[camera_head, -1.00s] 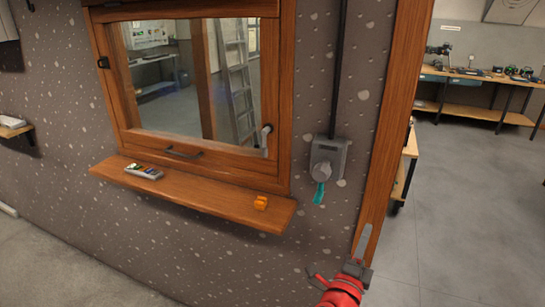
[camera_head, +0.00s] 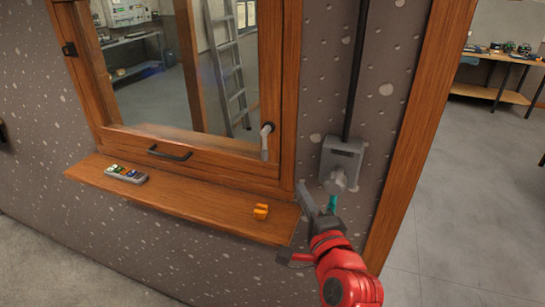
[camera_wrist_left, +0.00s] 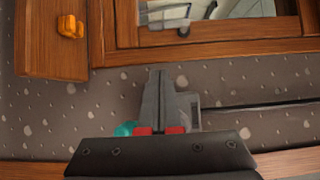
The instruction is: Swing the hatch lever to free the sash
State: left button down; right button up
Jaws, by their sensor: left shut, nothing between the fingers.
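The hatch lever (camera_head: 265,143) is a grey handle on the lower right of the window sash's wooden frame. It hangs roughly downward. The sash (camera_head: 215,160) sits flush in its frame and looks closed, with a black pull handle (camera_head: 169,153) on its bottom rail. My left gripper (camera_head: 303,186), on a red arm, is below and right of the lever, in front of the wall beside the sill's right end. Its fingers are together and empty, apart from the lever; they also show in the left wrist view (camera_wrist_left: 160,85). My right gripper is not in view.
The wooden sill (camera_head: 205,202) juts out below the window, holding an orange object (camera_head: 261,212) and a grey box with coloured buttons (camera_head: 127,174). A grey wall box (camera_head: 341,158) with a knob and teal tag is close by my gripper. Open floor lies to the right.

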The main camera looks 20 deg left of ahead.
pick_arm(q)
jog(key=p, duration=0.4)
send_near(266, 143)
jog(key=w+d+f, duration=0.1)
jog(key=w+f, duration=0.3)
jog(key=w, duration=0.1)
jog(key=a+p, duration=0.1)
jog(key=w+a+p, duration=0.1)
jog(key=a, duration=0.1)
jog(key=shift+w+a, duration=0.2)
jog(key=shift+a, duration=0.05)
